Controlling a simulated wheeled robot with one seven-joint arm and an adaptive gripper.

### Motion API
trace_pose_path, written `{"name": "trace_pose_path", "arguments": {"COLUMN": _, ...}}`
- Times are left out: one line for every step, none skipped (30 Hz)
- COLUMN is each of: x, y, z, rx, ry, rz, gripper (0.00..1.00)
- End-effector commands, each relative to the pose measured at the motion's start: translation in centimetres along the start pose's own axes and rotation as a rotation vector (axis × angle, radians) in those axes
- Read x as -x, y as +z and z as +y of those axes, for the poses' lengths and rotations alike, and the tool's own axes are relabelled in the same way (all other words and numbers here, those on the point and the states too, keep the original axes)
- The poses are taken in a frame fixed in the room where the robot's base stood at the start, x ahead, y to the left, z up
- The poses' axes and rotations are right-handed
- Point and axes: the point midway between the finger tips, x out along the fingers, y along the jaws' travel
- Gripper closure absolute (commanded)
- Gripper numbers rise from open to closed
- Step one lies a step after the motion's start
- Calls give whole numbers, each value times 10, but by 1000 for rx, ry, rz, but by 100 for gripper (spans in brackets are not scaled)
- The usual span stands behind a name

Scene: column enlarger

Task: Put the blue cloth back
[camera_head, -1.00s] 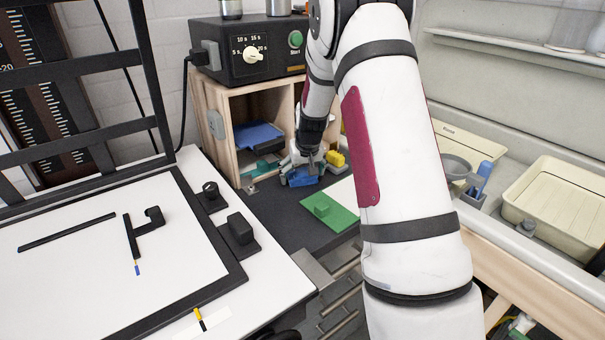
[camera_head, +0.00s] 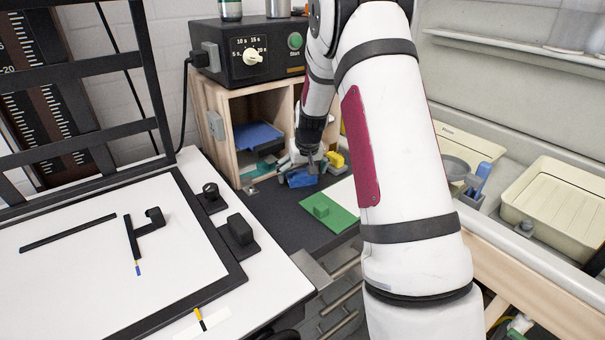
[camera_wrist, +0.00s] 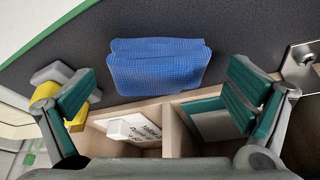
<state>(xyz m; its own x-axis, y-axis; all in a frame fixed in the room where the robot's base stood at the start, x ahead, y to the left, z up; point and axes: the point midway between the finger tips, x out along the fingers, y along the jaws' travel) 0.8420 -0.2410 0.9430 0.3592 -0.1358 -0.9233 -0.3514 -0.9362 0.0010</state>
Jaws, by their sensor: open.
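The blue cloth (camera_wrist: 155,67) is a folded, textured bundle on the dark worktop. It lies just outside the front edge of a wooden cubby box. In the head view the blue cloth (camera_head: 300,178) shows beneath my gripper (camera_head: 308,163), at the cubby's right front. In the wrist view my gripper (camera_wrist: 160,74) is open, its teal finger pads apart on either side of the cloth. The pads do not press on it, and I cannot tell the height gap. The wooden cubby (camera_head: 229,140) has open compartments; its right part is hidden by my arm.
A blue item (camera_head: 258,135) lies inside the cubby's left compartment. A yellow block (camera_wrist: 74,103) is close to my left finger. A white labelled box (camera_wrist: 134,130) sits in a compartment. A green board (camera_head: 330,214) lies in front; a timer box (camera_head: 248,52) stands on top.

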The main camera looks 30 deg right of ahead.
Motion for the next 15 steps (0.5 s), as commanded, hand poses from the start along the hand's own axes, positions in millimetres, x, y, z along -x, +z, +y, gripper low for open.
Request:
{"name": "trace_pose_path", "arguments": {"x": 3, "y": 0, "z": 0, "rx": 0, "ry": 0, "rz": 0, "gripper": 2}}
{"name": "trace_pose_path", "arguments": {"x": 4, "y": 0, "z": 0, "rx": 0, "ry": 0, "rz": 0, "gripper": 2}}
{"name": "trace_pose_path", "arguments": {"x": 6, "y": 0, "z": 0, "rx": 0, "ry": 0, "rz": 0, "gripper": 2}}
{"name": "trace_pose_path", "arguments": {"x": 7, "y": 0, "z": 0, "rx": 0, "ry": 0, "rz": 0, "gripper": 2}}
{"name": "trace_pose_path", "arguments": {"x": 8, "y": 0, "z": 0, "rx": 0, "ry": 0, "rz": 0, "gripper": 2}}
{"name": "trace_pose_path", "arguments": {"x": 9, "y": 0, "z": 0, "rx": 0, "ry": 0, "rz": 0, "gripper": 2}}
{"name": "trace_pose_path", "arguments": {"x": 10, "y": 0, "z": 0, "rx": 0, "ry": 0, "rz": 0, "gripper": 2}}
{"name": "trace_pose_path", "arguments": {"x": 12, "y": 0, "z": 0, "rx": 0, "ry": 0, "rz": 0, "gripper": 2}}
{"name": "trace_pose_path", "arguments": {"x": 13, "y": 0, "z": 0, "rx": 0, "ry": 0, "rz": 0, "gripper": 2}}
{"name": "trace_pose_path", "arguments": {"x": 14, "y": 0, "z": 0, "rx": 0, "ry": 0, "rz": 0, "gripper": 2}}
{"name": "trace_pose_path", "arguments": {"x": 15, "y": 0, "z": 0, "rx": 0, "ry": 0, "rz": 0, "gripper": 2}}
{"name": "trace_pose_path", "arguments": {"x": 17, "y": 0, "z": 0, "rx": 0, "ry": 0, "rz": 0, "gripper": 2}}
{"name": "trace_pose_path", "arguments": {"x": 18, "y": 0, "z": 0, "rx": 0, "ry": 0, "rz": 0, "gripper": 2}}
{"name": "trace_pose_path", "arguments": {"x": 19, "y": 0, "z": 0, "rx": 0, "ry": 0, "rz": 0, "gripper": 2}}
{"name": "trace_pose_path", "arguments": {"x": 20, "y": 0, "z": 0, "rx": 0, "ry": 0, "rz": 0, "gripper": 2}}
